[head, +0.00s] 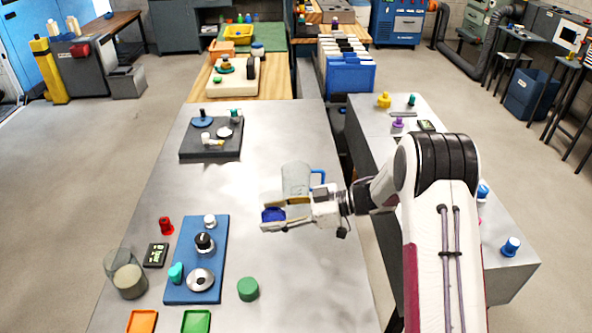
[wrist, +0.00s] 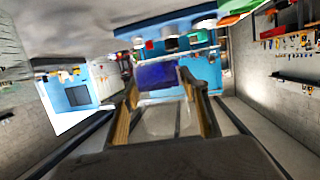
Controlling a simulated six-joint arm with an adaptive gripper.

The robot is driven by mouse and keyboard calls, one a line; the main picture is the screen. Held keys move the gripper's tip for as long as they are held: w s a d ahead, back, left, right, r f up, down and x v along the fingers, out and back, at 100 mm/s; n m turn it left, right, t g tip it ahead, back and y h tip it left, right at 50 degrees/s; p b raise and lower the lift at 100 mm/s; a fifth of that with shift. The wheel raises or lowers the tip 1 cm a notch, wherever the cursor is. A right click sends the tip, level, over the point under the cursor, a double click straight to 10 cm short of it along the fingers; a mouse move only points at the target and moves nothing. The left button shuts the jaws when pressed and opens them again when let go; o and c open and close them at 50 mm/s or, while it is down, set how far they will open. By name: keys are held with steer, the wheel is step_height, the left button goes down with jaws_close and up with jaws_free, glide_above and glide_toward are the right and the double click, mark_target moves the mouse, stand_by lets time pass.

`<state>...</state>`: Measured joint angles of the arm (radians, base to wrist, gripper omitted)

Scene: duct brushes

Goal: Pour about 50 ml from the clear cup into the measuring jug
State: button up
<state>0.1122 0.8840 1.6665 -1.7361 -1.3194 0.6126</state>
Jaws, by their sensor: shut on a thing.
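My gripper (head: 283,212) is shut on a small clear cup with dark blue contents (head: 272,215), above the middle of the grey table. In the wrist view the clear cup wall (wrist: 160,118) and the blue contents (wrist: 157,75) show between the fingers (wrist: 163,95). The fingers hide much of the cup in the head view, and I cannot tell its tilt. A clear measuring jug (head: 296,176) with a blue handle (head: 319,178) shows just behind my gripper. My gripper overlaps its lower part, so its base is hidden. I see no blue in the jug.
A blue board (head: 193,262) with knobs and discs lies at front left. Beside it are a clear vessel with beige contents (head: 128,278), a dark display device (head: 156,254) and a green cylinder (head: 248,289). A dark board (head: 212,146) lies farther back. The table's middle left is clear.

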steer(key=w+a+m+t+h, duration=0.1)
steer(key=w+a+m+t, duration=0.3)
steer(key=a, duration=0.6)
steer(key=w+d+f+m+t+h, duration=0.1)
steer(key=w+t, duration=0.1)
steer(key=w, duration=0.1)
steer(key=w+d+f+m+t+h, duration=0.1)
steer(key=w+f+m+t+h, duration=0.1)
steer(key=w, duration=0.1)
steer(key=w+d+f+m+t+h, duration=0.1)
steer(key=w+d+m+t, duration=0.1)
steer(key=shift+w+d+f+h, duration=0.1)
steer(key=shift+w+f+h, duration=0.05)
steer(key=shift+w+h, duration=0.25)
steer(key=shift+w+d+f+m+h, duration=0.3)
steer(key=shift+d+f+m, duration=0.15)
steer(key=shift+d, duration=0.25)
steer(key=shift+d+r, duration=0.1)
steer(key=shift+r, duration=0.05)
